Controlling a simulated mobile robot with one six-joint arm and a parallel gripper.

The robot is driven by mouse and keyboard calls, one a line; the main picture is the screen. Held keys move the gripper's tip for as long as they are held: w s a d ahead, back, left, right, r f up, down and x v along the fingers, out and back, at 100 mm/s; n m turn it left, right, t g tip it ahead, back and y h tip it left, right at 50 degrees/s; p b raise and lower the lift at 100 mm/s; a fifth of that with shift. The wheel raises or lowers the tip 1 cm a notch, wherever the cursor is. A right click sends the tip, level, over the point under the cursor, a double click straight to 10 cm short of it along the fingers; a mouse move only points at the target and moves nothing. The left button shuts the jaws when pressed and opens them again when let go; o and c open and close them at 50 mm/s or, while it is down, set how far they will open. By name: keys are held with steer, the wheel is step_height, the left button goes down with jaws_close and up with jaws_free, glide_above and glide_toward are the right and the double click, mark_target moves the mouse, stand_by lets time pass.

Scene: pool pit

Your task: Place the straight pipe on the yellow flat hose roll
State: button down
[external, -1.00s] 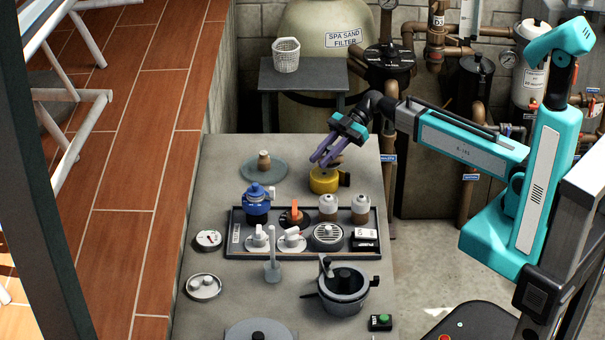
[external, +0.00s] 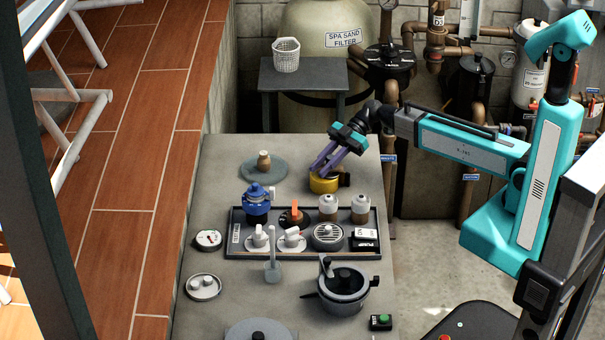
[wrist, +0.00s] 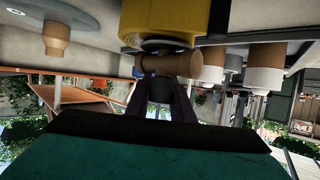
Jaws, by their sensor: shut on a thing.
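The yellow flat hose roll (external: 320,186) lies on the grey bench behind the tray. My gripper (external: 318,169) is right above it, its purple fingers angled down to the left. The yellow roll (wrist: 190,18) fills the top middle of that view, close against the pipe. I cannot tell whether they touch. In the external view the pipe is mostly hidden by the fingers.
A blue-grey disc (external: 246,172) with a tan fitting (external: 264,161) is left of the roll. Bench is bare behind the roll.

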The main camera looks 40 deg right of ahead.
steer(key=shift+f, duration=0.1)
steer(key=c, duration=1.5)
jaws_free()
steer(key=shift+c, duration=0.2)
steer(key=shift+d+r, duration=0.25)
steer(key=shift+d, duration=0.15)
steer(key=b+v, duration=0.3)
steer(key=v, duration=0.8)
